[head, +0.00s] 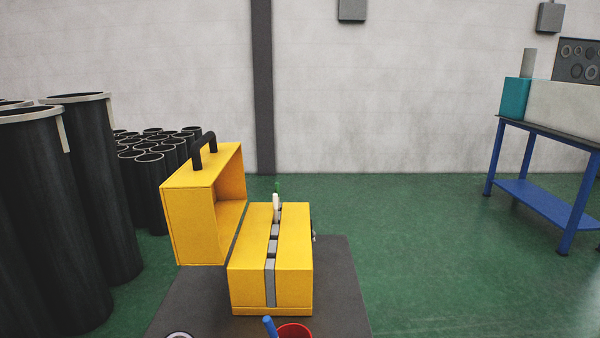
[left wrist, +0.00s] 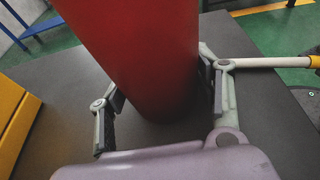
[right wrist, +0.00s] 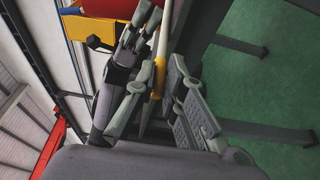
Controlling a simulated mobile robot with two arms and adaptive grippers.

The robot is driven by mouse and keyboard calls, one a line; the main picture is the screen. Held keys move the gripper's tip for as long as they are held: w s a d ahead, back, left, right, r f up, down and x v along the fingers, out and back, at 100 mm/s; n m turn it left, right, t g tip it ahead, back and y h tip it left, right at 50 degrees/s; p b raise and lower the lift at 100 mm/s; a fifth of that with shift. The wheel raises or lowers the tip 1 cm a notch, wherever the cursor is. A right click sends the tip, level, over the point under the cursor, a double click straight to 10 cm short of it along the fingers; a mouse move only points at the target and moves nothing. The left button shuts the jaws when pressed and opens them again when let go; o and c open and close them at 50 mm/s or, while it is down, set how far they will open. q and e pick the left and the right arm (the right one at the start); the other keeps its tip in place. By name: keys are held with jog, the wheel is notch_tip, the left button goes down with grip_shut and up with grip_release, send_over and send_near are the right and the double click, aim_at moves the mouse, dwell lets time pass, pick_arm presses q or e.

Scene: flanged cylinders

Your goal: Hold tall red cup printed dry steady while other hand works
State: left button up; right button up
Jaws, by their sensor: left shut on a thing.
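The red cup (head: 295,332) shows only its rim at the bottom edge of the head view, with a blue-tipped thing (head: 269,326) beside or in it. In the left wrist view the red cup (left wrist: 142,55) stands on the dark tabletop. My left gripper (left wrist: 163,95) is shut on it, one finger on each side. No print shows on this side. The shaft (left wrist: 270,62) also reaches towards my left gripper in the left wrist view.
An open yellow toolbox (head: 290,260) stands on the dark table (head: 345,290) behind the cup. Tall black cylinders (head: 95,180) stand at left, and a blue-legged bench (head: 545,195) at right.

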jog(key=shift+r, duration=0.1)
grip_shut()
jog(key=shift+r, duration=1.7)
jog(key=w+d+r+m+g+h, duration=0.1)
jog(key=w+d+r+m+h, duration=0.15)
jog(key=w, duration=0.65)
jog(key=w+d+r+m+g+h, duration=0.1)
jog(key=w+d+r+m+h, duration=0.2)
jog(key=w, duration=0.6)
jog(key=w+a+r+m+g, duration=0.2)
jog(key=w+a+r+g, duration=0.15)
jog(key=w+r, duration=0.9)
jog(key=s+a+r+g+y, duration=0.2)
jog(key=r, duration=0.7)
jog(key=s+a+r+g+y, duration=0.2)
jog(key=a+r+g, duration=0.1)
jog(key=r, duration=0.6)
jog(key=s+d+n+g+y, duration=0.1)
jog(key=s+d+n+g, duration=0.1)
jog(key=s, duration=0.9)
jog(key=shift+s+f+g, duration=0.15)
jog(key=shift+s+g, duration=0.1)
jog(key=shift+g, duration=0.1)
